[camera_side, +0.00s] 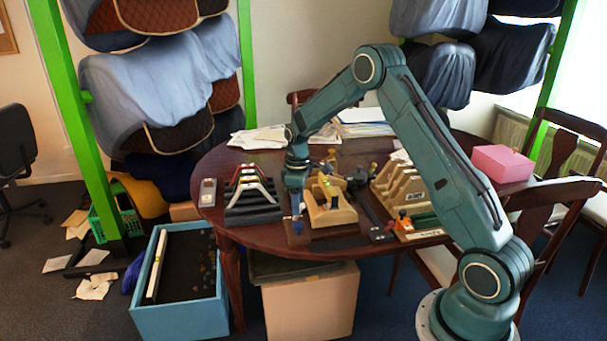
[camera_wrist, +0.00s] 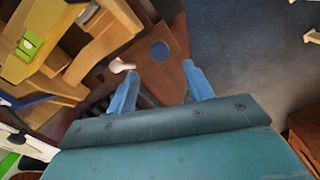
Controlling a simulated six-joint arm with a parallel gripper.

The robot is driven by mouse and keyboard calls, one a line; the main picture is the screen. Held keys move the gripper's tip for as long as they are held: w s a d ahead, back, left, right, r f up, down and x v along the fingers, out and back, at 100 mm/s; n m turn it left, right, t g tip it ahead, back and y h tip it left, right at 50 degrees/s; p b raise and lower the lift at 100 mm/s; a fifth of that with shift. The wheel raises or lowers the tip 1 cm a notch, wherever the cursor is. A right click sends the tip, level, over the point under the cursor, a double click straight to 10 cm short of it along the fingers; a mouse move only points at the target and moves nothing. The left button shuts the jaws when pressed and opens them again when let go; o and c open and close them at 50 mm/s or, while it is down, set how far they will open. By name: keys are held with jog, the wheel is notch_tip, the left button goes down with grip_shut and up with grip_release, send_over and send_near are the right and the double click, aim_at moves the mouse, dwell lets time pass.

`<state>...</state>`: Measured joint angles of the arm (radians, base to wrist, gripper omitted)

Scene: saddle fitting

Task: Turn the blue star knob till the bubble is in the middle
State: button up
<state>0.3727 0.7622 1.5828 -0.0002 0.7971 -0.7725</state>
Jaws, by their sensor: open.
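My gripper (camera_side: 297,210) points down at the front left of the wooden fixture (camera_side: 332,208) on the round table. In the wrist view my gripper (camera_wrist: 160,74) has its two blue fingers apart, with nothing between them. A round dark blue spot (camera_wrist: 160,50) shows beyond the fingertips on a brown board; I cannot tell whether it is the star knob, and no star shape shows. A bright green piece (camera_wrist: 30,42), perhaps the level vial, sits on the fixture at the upper left. Its bubble is too small to make out.
A rack of saddle-shaped pieces (camera_side: 252,192) stands left of the fixture, and a wooden stepped stand (camera_side: 401,188) stands right. A pink box (camera_side: 502,163) is at the right of the table (camera_side: 225,226). A blue bin (camera_side: 180,310) is on the floor.

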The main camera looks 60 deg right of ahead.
aim_at(298, 224)
jog(key=shift+f, duration=3.85)
jog(key=c, duration=0.9)
jog(key=shift+c, duration=0.2)
jog(key=shift+m, duration=2.4)
jog(key=o, duration=0.9)
